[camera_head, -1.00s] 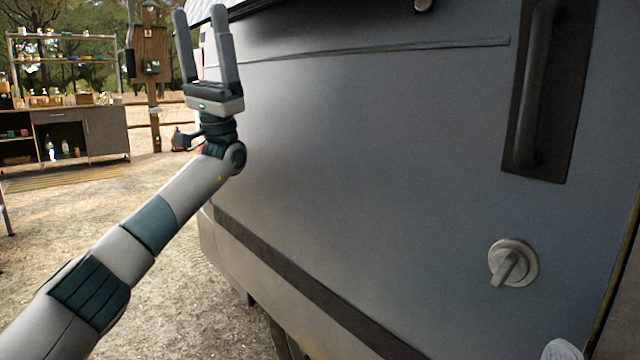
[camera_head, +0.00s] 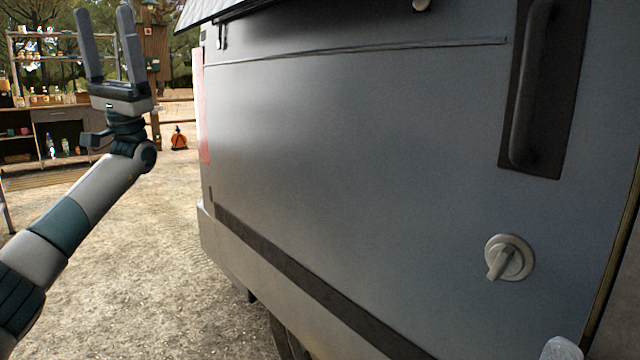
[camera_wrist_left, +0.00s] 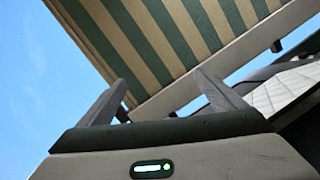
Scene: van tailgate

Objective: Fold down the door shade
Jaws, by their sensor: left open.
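The door shade (camera_wrist_left: 165,35) has green and cream stripes and spreads above my left gripper in the left wrist view, with a pale bar (camera_wrist_left: 235,58) along one edge. In the head view only a corner of what looks like the shade (camera_head: 203,9) shows at the top edge. My left gripper (camera_head: 103,12) points up, open and empty, left of the van and apart from its side panel. In the left wrist view its two fingers (camera_wrist_left: 161,85) overlap the shade's lower edge in the picture; I cannot tell whether they touch it.
The grey van side (camera_head: 350,150) fills the right, with a dark handle (camera_head: 535,85) and a round turn latch (camera_head: 509,258). A shelf unit with a workbench (camera_head: 75,135) stands behind my left arm. An orange object (camera_head: 178,139) is on the ground. Gravel on the left is clear.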

